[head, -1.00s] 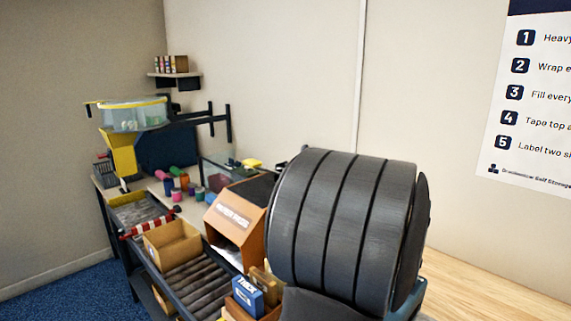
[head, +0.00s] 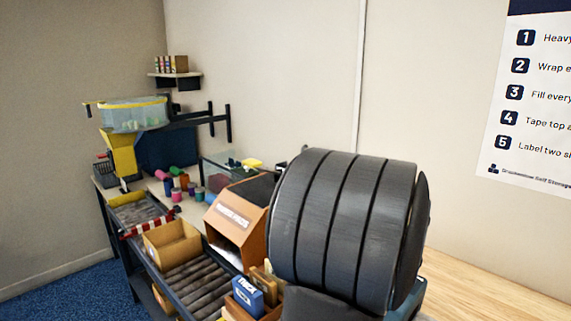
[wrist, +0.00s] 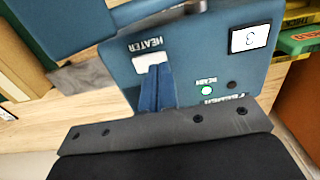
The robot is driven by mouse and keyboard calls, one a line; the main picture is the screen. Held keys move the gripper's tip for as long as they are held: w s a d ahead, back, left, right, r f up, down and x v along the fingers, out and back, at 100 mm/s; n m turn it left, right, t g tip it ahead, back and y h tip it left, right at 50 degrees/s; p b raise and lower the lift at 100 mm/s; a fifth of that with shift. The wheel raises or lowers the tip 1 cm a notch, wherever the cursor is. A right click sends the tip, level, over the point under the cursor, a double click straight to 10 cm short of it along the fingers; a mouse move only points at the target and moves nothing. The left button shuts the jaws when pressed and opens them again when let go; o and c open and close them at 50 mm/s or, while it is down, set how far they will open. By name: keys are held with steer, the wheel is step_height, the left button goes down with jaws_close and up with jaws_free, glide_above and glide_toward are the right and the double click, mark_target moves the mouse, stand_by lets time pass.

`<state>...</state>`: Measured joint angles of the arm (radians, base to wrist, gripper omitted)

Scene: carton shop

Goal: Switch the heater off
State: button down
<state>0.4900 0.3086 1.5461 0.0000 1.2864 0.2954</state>
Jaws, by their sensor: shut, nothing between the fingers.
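In the wrist view, the heater panel (wrist: 195,60) is on a blue housing with the word HEATER upside down. A white switch (wrist: 146,60) sits by that word, partly covered, and I cannot tell its position. A green lamp (wrist: 207,90) is lit beside the word READY. My gripper (wrist: 157,70) is shut and empty, its blue fingers together with the tips over or against the switch; contact is unclear. In the head view, my gripper and the switch are hidden.
A white display (wrist: 250,38) and a dark round spot (wrist: 231,85) are on the housing.

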steer(key=shift+f, duration=0.7)
stand_by(0.3)
steer(key=shift+r, duration=3.55)
step_height(320, 180, down, 7)
steer(key=shift+f, duration=0.1)
